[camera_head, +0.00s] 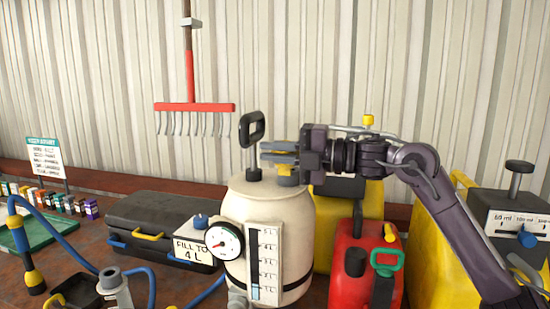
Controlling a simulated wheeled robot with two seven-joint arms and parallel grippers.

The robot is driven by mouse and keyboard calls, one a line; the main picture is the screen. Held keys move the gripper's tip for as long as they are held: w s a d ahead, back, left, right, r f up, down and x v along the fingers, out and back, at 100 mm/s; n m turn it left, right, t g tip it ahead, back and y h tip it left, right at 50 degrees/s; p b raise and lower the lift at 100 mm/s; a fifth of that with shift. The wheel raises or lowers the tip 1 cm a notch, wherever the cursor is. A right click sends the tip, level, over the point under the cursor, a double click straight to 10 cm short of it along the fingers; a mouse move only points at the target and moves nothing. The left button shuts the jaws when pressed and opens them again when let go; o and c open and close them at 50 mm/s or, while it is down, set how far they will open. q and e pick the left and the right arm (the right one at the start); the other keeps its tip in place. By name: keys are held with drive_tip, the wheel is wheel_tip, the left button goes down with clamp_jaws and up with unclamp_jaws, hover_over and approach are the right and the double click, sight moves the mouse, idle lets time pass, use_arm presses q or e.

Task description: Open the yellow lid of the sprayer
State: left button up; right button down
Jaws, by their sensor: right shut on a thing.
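The sprayer (266,215) is a cream tank standing upright in the middle of the head view. It has a black pump handle (252,130) on top, a round gauge (222,242) and a level scale on its front. The yellow lid (288,179) sits on the right of the tank's top, partly hidden under my gripper. My right gripper (273,154) comes in from the right, level, with its fingers at the lid. It is shut on the lid; the exact contact is hard to see. My left gripper is not in view.
A red fuel can (364,268) and yellow containers (345,202) stand close on the right. A blue hose (62,240) runs across the front left. A red rake (194,106) hangs behind.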

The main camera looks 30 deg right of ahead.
sight(292, 153)
drive_tip(key=shift+r, duration=0.1)
idle(0.3)
drive_tip(key=c, duration=1.5)
unclamp_jaws()
drive_tip(key=shift+s+d+f+b, duration=0.15)
drive_tip(key=shift+f+b, duration=0.1)
drive_tip(key=shift+b, duration=0.1)
drive_tip(key=b+v, duration=0.5)
drive_tip(key=v, duration=0.2)
drive_tip(key=shift+s+d+r, duration=0.1)
drive_tip(key=shift+s, duration=0.05)
